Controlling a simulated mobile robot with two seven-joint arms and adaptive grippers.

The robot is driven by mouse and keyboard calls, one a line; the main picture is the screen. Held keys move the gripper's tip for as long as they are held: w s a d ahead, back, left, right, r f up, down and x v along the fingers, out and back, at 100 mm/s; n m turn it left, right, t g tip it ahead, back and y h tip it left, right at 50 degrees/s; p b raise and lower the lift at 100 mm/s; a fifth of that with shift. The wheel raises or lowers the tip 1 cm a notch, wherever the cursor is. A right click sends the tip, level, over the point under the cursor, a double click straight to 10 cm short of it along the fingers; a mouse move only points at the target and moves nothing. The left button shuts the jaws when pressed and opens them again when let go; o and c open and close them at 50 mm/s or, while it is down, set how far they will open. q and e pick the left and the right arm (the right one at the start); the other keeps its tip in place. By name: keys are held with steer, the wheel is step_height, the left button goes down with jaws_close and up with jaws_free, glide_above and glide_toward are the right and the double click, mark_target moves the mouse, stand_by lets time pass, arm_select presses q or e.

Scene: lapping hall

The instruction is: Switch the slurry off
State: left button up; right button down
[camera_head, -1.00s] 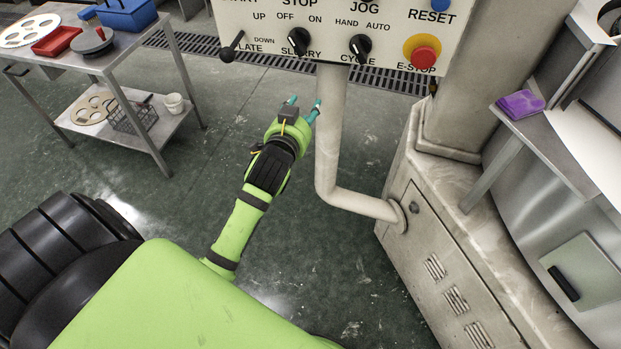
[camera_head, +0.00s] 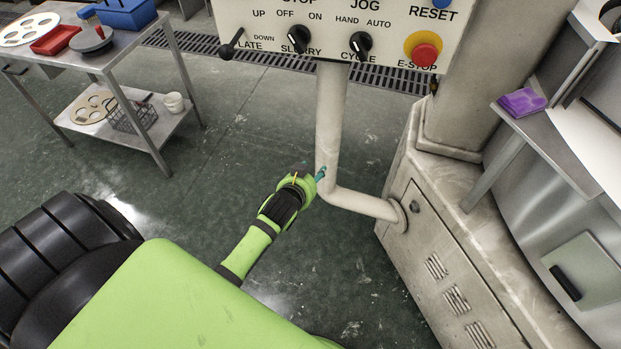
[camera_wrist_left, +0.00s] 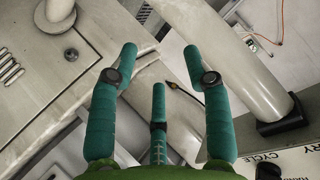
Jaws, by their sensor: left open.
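The slurry switch (camera_head: 299,39) is a black rotary knob on the cream control panel (camera_head: 385,52), between the plate lever and the cycle knob. OFF and ON are printed above it; its pointer is too small to read with certainty. My left gripper (camera_head: 320,174) is below the panel, beside the lower part of the panel's support pipe, well apart from the knob. In the left wrist view its teal fingers (camera_wrist_left: 160,62) are spread with nothing between them. A corner of the panel (camera_wrist_left: 292,158) shows there at lower right. My right gripper is not in view.
The cycle knob (camera_head: 360,43) and red E-stop (camera_head: 425,54) sit right of the slurry knob; the plate lever (camera_head: 231,44) is left. The bent support pipe (camera_head: 330,120) joins a cream cabinet (camera_head: 440,240). A trolley (camera_head: 130,52) stands at upper left. The floor between is clear.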

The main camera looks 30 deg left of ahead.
arm_select(q)
steer(key=shift+s+d+f, duration=0.1)
steer(key=shift+s+f, duration=0.1)
steer(key=shift+f, duration=0.35)
steer(key=shift+s+d+f, duration=0.1)
steer(key=shift+s+f, duration=0.1)
steer(key=shift+f, duration=0.35)
steer(key=s+d+f+g+h+b, duration=0.1)
steer(key=s+d+f+g, duration=0.15)
steer(key=s+f, duration=0.7)
steer(key=s+d+f+g+h, duration=0.1)
steer(key=s+d+f+g, duration=0.15)
steer(key=s+f, duration=0.75)
steer(key=s+f+g, duration=0.2)
steer(key=s+f, duration=0.4)
steer(key=s, duration=0.5)
steer(key=s+f+g, duration=0.3)
steer(key=s+f, duration=0.4)
steer(key=s, duration=0.3)
steer(key=shift+s+a+f+n+g+b, duration=0.15)
steer(key=shift+s+n+g+b, duration=0.15)
steer(key=shift+s+n, duration=0.1)
